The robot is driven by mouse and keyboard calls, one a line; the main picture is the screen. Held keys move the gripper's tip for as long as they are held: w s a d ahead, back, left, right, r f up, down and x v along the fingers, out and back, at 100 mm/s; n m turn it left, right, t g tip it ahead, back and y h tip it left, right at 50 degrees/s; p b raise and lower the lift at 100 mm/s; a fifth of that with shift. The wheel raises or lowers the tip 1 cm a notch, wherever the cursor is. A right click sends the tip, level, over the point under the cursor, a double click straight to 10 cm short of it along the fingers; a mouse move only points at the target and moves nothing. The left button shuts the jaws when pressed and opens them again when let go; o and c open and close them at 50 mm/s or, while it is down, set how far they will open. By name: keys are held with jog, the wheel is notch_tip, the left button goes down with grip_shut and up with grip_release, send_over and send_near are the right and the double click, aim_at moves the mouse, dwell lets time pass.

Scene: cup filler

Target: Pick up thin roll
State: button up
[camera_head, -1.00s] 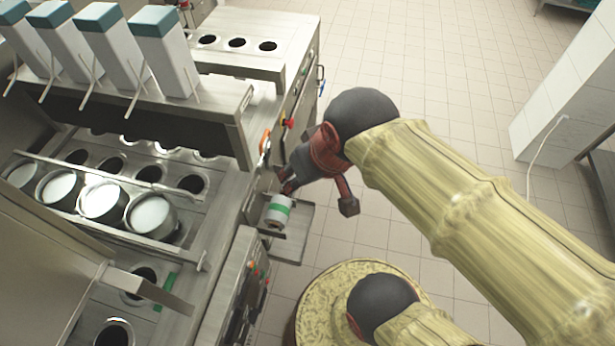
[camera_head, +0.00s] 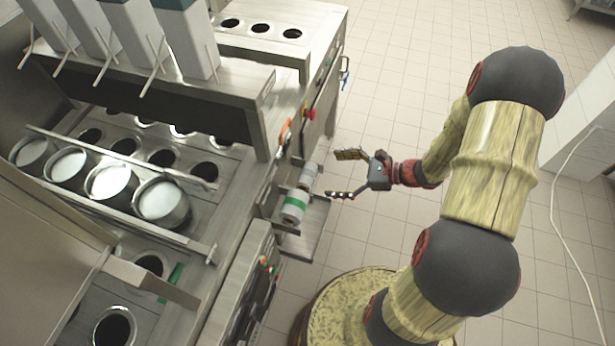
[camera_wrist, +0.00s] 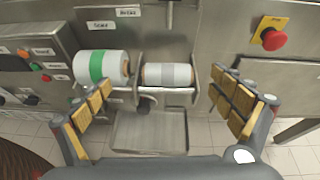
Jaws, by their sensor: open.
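The thin roll (camera_wrist: 168,75), grey-white with a brown core, sits on a holder on the machine's front in the wrist view, just right of centre. It also shows in the head view (camera_head: 310,171), behind a thicker white roll with a green band (camera_head: 294,205). The thicker roll (camera_wrist: 101,66) is left of it in the wrist view. My gripper (camera_head: 343,174) is open and empty, to the right of the rolls and apart from them. In the wrist view its fingers (camera_wrist: 161,103) are spread wide, with the thin roll between and beyond them.
A metal tray (camera_wrist: 149,132) juts out below the rolls. A red emergency button (camera_wrist: 272,38) on a yellow plate is at upper right. A control panel (camera_wrist: 35,65) with buttons is at left.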

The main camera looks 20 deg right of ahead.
aim_at(308, 172)
jog(key=shift+m+t, duration=0.3)
jog(key=shift+m, duration=0.2)
jog(key=shift+w+d+f+b+x, duration=0.15)
jog(key=shift+b+x, duration=0.25)
jog(key=shift+x, duration=0.9)
jog(key=shift+w+d+f+b+x, duration=0.1)
jog(key=shift+d+f+b+x, duration=0.25)
jog(key=shift+x, duration=0.95)
jog(key=shift+w+d+f+b+x, duration=0.15)
jog(key=shift+b+x, duration=0.35)
jog(key=shift+x, duration=0.8)
jog(key=shift+s+a, duration=0.1)
jog(key=shift+a, duration=0.05)
jog(key=shift+c, duration=0.9)
jog(key=c, duration=1.1)
jog(key=shift+c, duration=0.2)
